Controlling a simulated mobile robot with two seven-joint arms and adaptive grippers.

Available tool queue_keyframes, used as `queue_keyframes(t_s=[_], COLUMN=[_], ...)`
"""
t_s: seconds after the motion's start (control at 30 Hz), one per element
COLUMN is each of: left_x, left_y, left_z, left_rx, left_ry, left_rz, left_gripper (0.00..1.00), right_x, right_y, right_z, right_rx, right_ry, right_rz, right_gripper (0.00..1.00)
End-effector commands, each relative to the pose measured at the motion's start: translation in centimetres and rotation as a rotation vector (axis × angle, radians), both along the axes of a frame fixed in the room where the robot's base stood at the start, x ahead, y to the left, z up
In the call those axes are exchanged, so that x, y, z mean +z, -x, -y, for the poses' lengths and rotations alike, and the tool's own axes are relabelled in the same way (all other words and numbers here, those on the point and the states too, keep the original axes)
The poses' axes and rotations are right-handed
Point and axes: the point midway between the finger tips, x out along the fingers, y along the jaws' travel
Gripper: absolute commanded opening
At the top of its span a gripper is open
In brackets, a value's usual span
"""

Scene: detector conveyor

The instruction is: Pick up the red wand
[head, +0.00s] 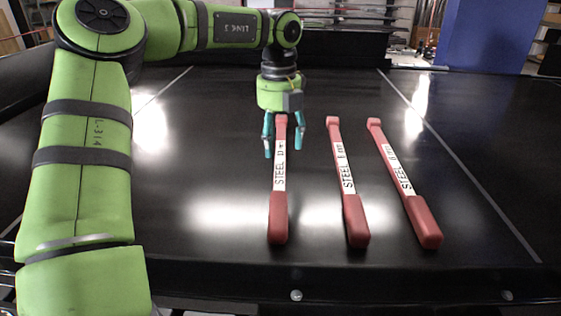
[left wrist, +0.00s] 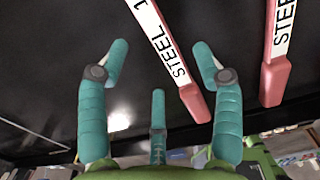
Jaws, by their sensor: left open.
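Three red wands with white "STEEL" labels lie apart on a black belt in the head view: a left wand (head: 278,215), a middle wand (head: 356,220) and a right wand (head: 423,220). My left gripper (head: 283,148) points down at the left wand's far end, its teal fingers open on either side of the shaft. I cannot tell its exact height. In the left wrist view, the open fingers (left wrist: 160,52) have one wand (left wrist: 190,100) showing between them and another wand (left wrist: 271,85) farther right. My right gripper is not in view.
The black belt (head: 200,120) has a thin pale line along each side and bright light reflections. The belt left of the wands is clear. A blue panel (head: 492,38) stands beyond the belt at the back right.

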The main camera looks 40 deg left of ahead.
Motion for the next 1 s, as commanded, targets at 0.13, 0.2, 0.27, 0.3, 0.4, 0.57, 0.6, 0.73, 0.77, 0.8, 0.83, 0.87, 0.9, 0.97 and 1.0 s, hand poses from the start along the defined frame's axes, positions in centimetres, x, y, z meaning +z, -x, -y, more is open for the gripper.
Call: queue_keyframes(t_s=[0.13, 0.2, 0.27, 0.3, 0.4, 0.57, 0.6, 0.73, 0.77, 0.8, 0.83, 0.87, 0.9, 0.97, 1.0], left_x=[-1.4, -2.3, -3.2, -3.9, -5.2, -5.9, -5.9, -5.9, -5.9, -5.9, -5.9, -5.9, -5.9, -5.9, -5.9], left_y=[0.4, 0.6, 0.9, 0.9, 0.8, 0.7, 0.7, 0.7, 0.7, 0.7, 0.7, 0.7, 0.7, 0.7, 0.7], left_z=[0.0, 0.0, 0.0, 0.0, 0.0, 0.0, 0.0, 0.0, 0.0, 0.0, 0.0, 0.0, 0.0, 0.0, 0.0], left_rx=[0.000, -0.001, -0.001, -0.001, 0.000, -0.001, -0.001, 0.000, 0.000, 0.000, 0.000, 0.000, -0.001, -0.001, -0.001], left_ry=[0.003, 0.003, 0.004, 0.002, 0.001, 0.000, -0.001, -0.001, -0.001, -0.001, -0.001, -0.001, -0.001, -0.001, -0.001], left_rz=[-0.004, -0.007, -0.006, -0.006, -0.004, 0.000, 0.001, 0.001, 0.001, 0.001, 0.001, 0.001, 0.001, 0.001, 0.001], left_gripper=[0.66, 0.66, 0.66, 0.66, 0.66, 0.66, 0.66, 0.54, 0.42, 0.26, 0.14, 0.02, 0.00, 0.00, 0.00], right_x=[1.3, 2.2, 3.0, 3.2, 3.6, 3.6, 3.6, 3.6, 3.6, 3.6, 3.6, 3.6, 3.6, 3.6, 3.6], right_y=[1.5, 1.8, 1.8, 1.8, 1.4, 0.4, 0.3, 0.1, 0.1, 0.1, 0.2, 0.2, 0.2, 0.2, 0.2], right_z=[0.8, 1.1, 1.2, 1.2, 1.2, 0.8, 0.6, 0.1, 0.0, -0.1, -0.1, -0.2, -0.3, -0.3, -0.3], right_rx=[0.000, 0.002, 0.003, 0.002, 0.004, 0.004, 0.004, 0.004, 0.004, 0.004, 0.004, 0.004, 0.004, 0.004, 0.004], right_ry=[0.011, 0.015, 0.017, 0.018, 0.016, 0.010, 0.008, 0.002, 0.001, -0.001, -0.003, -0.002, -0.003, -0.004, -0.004], right_rz=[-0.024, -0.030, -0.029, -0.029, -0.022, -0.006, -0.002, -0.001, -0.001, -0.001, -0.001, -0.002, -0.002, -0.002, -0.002], right_gripper=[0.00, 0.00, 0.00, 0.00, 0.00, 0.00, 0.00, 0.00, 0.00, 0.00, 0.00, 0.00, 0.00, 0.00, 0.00])
